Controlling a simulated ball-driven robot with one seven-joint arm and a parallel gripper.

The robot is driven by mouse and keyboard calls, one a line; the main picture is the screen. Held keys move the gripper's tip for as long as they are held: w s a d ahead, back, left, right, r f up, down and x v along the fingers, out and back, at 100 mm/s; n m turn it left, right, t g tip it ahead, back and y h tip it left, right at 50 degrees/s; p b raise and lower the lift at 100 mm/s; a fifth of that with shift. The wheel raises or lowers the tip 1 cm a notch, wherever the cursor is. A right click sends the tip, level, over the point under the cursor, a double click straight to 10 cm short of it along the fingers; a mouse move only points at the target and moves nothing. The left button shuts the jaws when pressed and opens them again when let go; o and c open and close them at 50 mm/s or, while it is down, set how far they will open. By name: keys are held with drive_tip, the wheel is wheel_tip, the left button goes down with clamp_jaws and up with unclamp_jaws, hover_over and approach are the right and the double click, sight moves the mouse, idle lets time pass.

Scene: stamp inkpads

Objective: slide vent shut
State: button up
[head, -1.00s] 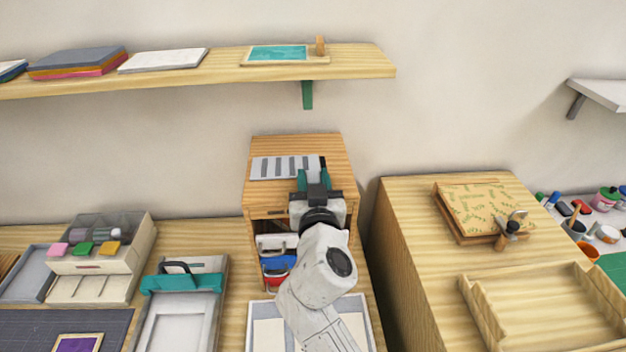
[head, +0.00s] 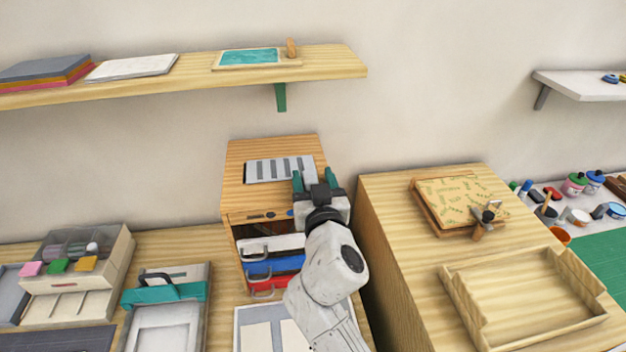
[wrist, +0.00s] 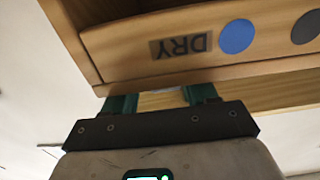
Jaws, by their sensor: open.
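The vent (head: 263,172) is a light grey plate with several dark slots, on top of a wooden cabinet (head: 238,207). Its slots show as dark bars. My gripper (head: 314,182) is open, with its teal fingers apart at the cabinet top's right front, just right of the vent's right end. I see nothing between the fingers, though the gripper partly hides that corner. In the wrist view the gripper (wrist: 160,100) shows two teal fingers by the edge of the cabinet front (wrist: 120,52), which bears a label "DRY" and a blue dot.
Under the cabinet top are white, blue and red handled items (head: 270,267). A wooden bench (head: 385,200) with a patterned board (head: 455,203) stands close on the right. A shelf (head: 190,82) hangs above. The wall space between the shelf and cabinet is free.

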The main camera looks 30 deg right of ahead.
drive_tip(key=b+v, duration=0.3)
drive_tip(key=v, duration=0.7)
drive_tip(key=shift+s+a, duration=0.15)
drive_tip(key=shift+s, duration=0.25)
